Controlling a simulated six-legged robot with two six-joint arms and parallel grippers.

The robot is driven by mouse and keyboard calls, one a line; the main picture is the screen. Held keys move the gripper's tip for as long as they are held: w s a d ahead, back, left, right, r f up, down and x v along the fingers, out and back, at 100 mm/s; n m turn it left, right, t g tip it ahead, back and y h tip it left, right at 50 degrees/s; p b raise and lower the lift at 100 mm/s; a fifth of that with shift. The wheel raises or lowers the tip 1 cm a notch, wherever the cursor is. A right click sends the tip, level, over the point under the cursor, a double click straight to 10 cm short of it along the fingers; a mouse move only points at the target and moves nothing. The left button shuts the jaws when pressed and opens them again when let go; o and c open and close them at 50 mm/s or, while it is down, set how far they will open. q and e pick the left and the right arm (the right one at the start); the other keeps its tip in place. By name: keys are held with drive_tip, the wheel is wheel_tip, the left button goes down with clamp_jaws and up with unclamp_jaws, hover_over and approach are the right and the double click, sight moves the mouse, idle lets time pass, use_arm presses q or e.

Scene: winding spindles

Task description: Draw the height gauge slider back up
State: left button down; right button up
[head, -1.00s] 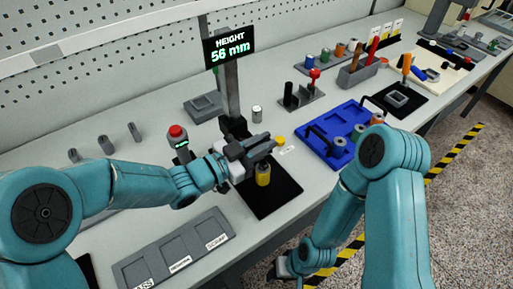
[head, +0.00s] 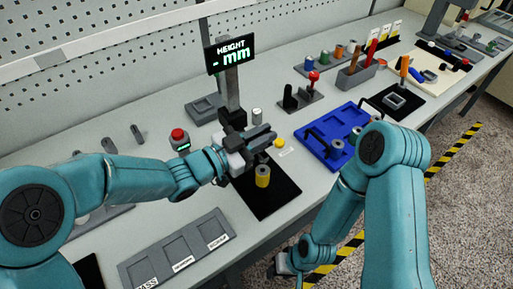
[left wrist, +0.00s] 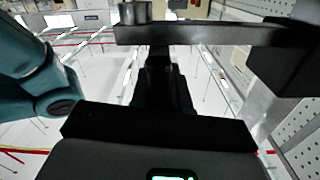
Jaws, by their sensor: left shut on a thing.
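The height gauge's display (head: 229,54) reads "HEIGHT - mm" on top of a grey column (head: 231,90). My left gripper (head: 246,151) is shut at the column's lower part on the dark slider, whose arm (head: 262,134) reaches to the right. The gripper hides much of the slider. Below the arm a yellow spindle (head: 262,176) stands upright on the black mat (head: 270,202), with a visible gap above it. In the left wrist view a dark bar (left wrist: 215,34) crosses the top. My right gripper (head: 283,266) hangs low off the bench's front edge, its fingers unclear.
A red-topped button box (head: 179,141) stands left of the gauge. A grey sorting tray (head: 175,252) lies at the front left. A blue tray (head: 330,141) with spindles lies to the right. A small silver cylinder (head: 257,115) stands behind the gauge arm, and a yellow knob (head: 279,142) to its right.

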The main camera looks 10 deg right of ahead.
use_arm(q)
wheel_tip(320, 180, up, 11)
drive_tip(key=p, duration=0.6)
drive_tip(key=shift+p, duration=0.4)
drive_tip(key=shift+r, duration=0.1)
idle(0.3)
drive_tip(key=c, duration=1.1)
unclamp_jaws()
drive_tip(key=v, duration=0.7)
drive_tip(key=shift+f+b, duration=0.2)
drive_tip(key=shift+b, duration=0.2)
